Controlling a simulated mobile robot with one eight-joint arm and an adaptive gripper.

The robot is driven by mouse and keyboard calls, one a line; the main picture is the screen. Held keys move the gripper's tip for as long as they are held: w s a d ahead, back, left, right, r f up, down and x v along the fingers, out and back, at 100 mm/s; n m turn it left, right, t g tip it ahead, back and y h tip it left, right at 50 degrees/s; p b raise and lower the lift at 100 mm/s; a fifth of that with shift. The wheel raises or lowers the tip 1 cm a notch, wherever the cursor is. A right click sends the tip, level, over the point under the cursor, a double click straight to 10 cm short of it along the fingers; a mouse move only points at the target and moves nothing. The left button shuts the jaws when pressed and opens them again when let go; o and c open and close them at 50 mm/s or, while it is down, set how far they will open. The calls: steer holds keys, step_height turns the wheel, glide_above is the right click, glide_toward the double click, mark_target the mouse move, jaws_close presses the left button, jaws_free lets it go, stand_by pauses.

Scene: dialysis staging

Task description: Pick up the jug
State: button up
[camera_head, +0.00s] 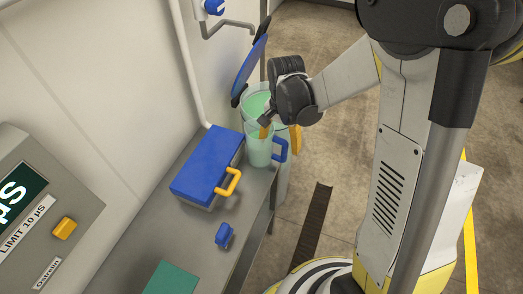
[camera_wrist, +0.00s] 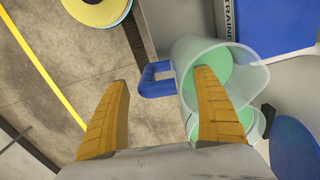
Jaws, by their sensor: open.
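The jug (camera_head: 257,153) is translucent, with green liquid and a blue handle (camera_head: 281,149). It stands on the far end of the grey counter. In the wrist view the jug (camera_wrist: 250,75) is right of centre, with its handle (camera_wrist: 152,78) pointing left. My gripper (camera_head: 280,134) is open and empty at the jug's top, on the handle side. In the wrist view the fingers (camera_wrist: 161,76) lie either side of the handle. The right finger overlaps the jug's mouth; I cannot tell whether it is inside. The left finger is over the floor beyond the handle. No contact is clear.
A blue-lidded case (camera_head: 208,162) with a yellow handle stands beside the jug on the counter (camera_head: 207,258). A small blue item (camera_head: 224,234) lies nearer. The wall is close left.

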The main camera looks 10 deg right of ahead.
steer(key=shift+f, duration=0.55)
steer(key=c, duration=1.6)
steer(key=shift+r, duration=0.1)
steer(key=shift+r, duration=0.1)
